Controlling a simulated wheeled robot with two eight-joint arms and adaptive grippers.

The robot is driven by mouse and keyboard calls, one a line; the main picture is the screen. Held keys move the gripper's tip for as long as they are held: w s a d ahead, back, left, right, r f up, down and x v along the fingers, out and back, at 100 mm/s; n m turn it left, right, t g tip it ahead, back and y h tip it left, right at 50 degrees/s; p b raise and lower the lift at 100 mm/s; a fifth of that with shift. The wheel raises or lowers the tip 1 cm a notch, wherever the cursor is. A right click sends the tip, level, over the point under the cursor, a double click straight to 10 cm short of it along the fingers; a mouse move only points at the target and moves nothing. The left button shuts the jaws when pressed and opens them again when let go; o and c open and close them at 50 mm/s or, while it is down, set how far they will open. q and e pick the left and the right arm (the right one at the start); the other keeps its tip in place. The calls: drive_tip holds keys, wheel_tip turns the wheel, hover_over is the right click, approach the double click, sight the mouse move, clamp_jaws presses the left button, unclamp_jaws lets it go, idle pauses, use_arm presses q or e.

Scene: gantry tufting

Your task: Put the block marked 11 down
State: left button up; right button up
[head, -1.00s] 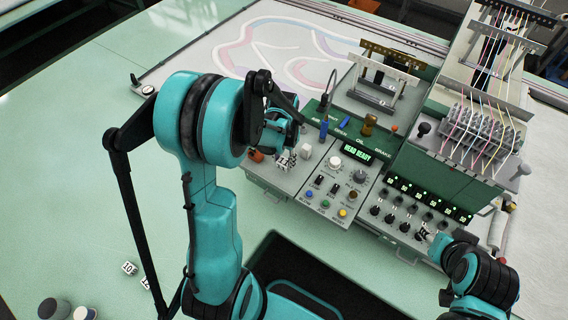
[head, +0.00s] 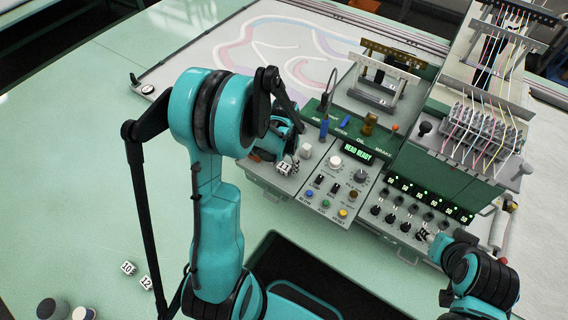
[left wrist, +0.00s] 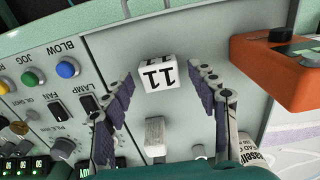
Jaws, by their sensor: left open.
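The white block marked 11 (head: 284,168) rests on the near left part of the grey control panel (head: 318,213). In the left wrist view the block (left wrist: 157,75) lies between the two fingers of my left gripper (left wrist: 160,84), with a gap on each side. My left gripper is open and empty; in the head view it (head: 280,155) is mostly hidden behind my own arm. My right gripper (head: 428,237) is at the lower right of the console by the black knobs, too small to tell its state.
An orange box (left wrist: 275,75) stands beside the block in the left wrist view. A pale switch (left wrist: 155,135) and coloured buttons (left wrist: 67,69) are near the block. Blocks marked 10 (head: 128,268) and 12 (head: 146,283) lie on the green table, which is largely clear.

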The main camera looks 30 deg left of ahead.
sight(284, 166)
use_arm(q)
drive_tip(key=shift+r, duration=0.2)
wheel_tip(284, 166, up, 12)
drive_tip(key=f+p, duration=0.1)
drive_tip(key=p, duration=0.1)
drive_tip(key=s+d+r+t, duration=0.7)
drive_tip(key=s+d+r, duration=0.1)
drive_tip(key=s+d, duration=0.2)
drive_tip(key=shift+s+r+n, duration=0.4)
drive_tip(key=shift+s, duration=0.1)
